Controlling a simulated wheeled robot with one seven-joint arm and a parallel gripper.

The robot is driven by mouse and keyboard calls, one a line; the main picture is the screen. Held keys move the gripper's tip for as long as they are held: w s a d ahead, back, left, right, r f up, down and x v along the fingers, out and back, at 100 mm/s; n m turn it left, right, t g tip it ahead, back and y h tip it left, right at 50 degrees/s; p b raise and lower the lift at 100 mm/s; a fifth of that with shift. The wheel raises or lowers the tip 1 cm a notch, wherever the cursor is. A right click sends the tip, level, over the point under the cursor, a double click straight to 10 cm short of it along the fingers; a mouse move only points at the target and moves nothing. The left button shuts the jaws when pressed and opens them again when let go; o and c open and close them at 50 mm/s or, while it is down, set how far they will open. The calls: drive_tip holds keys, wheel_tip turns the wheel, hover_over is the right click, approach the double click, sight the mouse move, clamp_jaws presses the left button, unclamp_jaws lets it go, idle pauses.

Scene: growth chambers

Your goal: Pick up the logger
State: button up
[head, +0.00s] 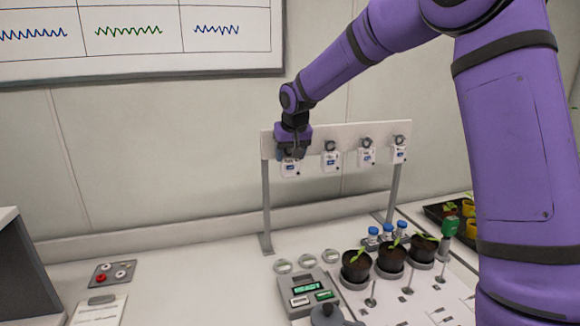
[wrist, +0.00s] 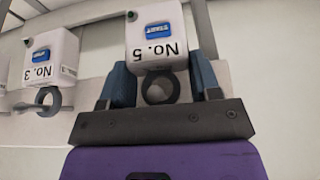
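Several white loggers hang from a pale rail on a stand in the head view. The leftmost logger (head: 291,169) hangs under my gripper (head: 293,152). In the wrist view, which is upside down, this logger (wrist: 155,35) reads "No. 5" and has a blue label and a dark hanging ring (wrist: 160,88). My gripper (wrist: 162,82) has its blue-grey fingers apart, one on each side of the logger's ring end. I see no clear grip on it. Contact between the fingertips and the logger's sides is hard to tell.
Logger "No. 3" (wrist: 52,55) hangs close beside in the wrist view. Other loggers (head: 331,161) hang right along the rail (head: 312,132). Below stand potted seedlings (head: 356,267), blue-capped vials (head: 388,232) and a grey device (head: 306,291). The left bench is mostly clear.

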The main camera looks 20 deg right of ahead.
drive_tip(key=shift+c, duration=1.4)
drive_tip(key=shift+r, duration=0.1)
